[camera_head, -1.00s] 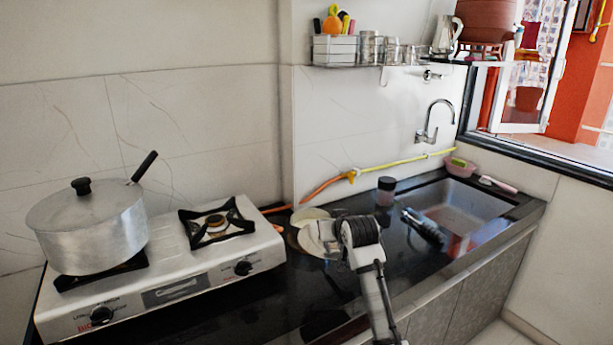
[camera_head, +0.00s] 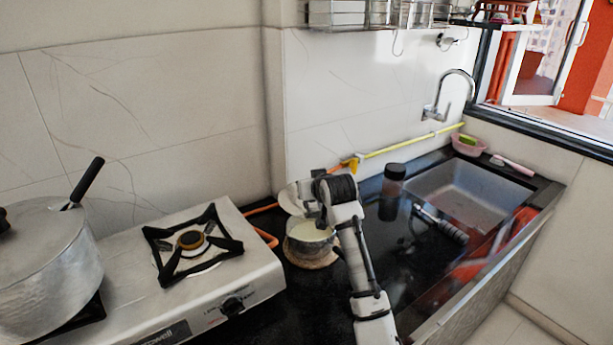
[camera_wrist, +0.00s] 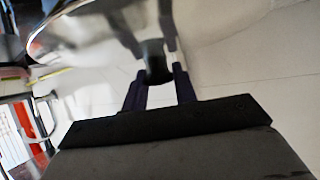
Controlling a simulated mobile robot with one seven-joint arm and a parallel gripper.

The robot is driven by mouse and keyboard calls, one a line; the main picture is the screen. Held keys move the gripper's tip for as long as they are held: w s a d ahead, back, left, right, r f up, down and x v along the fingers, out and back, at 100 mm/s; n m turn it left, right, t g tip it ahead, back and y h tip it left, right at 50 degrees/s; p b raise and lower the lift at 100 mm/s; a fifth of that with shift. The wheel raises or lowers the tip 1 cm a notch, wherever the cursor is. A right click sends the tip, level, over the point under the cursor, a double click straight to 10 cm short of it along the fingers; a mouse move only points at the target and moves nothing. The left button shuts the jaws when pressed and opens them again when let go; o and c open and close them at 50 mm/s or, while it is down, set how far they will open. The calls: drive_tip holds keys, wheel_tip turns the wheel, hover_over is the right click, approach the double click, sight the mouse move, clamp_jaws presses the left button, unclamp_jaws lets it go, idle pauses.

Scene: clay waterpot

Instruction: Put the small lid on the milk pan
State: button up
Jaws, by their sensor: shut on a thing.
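The small lid (camera_head: 291,199) is a shiny pale metal disc, tilted steeply, above and behind the milk pan's rim in the head view. My gripper (camera_wrist: 160,82) is shut on the lid's black knob in the wrist view, with the lid's metal underside or face (camera_wrist: 110,25) filling the top. The milk pan (camera_head: 308,241) is a small, light-coloured open pot standing upright on a round brown trivet (camera_head: 313,262). My arm partly hides the pan's right side and the lid. The lid looks apart from the pan, but the exact gap cannot be told.
A gas stove (camera_head: 225,262) with an empty burner stands left of the pan. A large lidded pot (camera_head: 45,255) sits on its other burner. A dark jar (camera_head: 393,180) and the sink (camera_head: 470,188) lie to the right. The tiled wall is close behind.

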drive_tip(key=shift+w+f, duration=0.1)
drive_tip(key=shift+w, duration=0.1)
drive_tip(key=shift+s+f+b, duration=0.15)
drive_tip(key=shift+f+b, duration=0.3)
drive_tip(key=shift+b, duration=0.15)
wheel_tip(320, 180, down, 7)
drive_tip(key=b, duration=0.4)
drive_tip(key=shift+f, duration=0.15)
drive_tip(key=shift+f+b, duration=0.35)
drive_tip(key=shift+f, duration=0.35)
idle(0.4)
drive_tip(key=o, duration=1.1)
drive_tip(key=b+v, duration=0.3)
drive_tip(key=v, duration=1)
drive_tip(key=shift+s+d+r, duration=0.1)
drive_tip(key=shift+s+r, duration=0.05)
drive_tip(key=shift+s, duration=0.2)
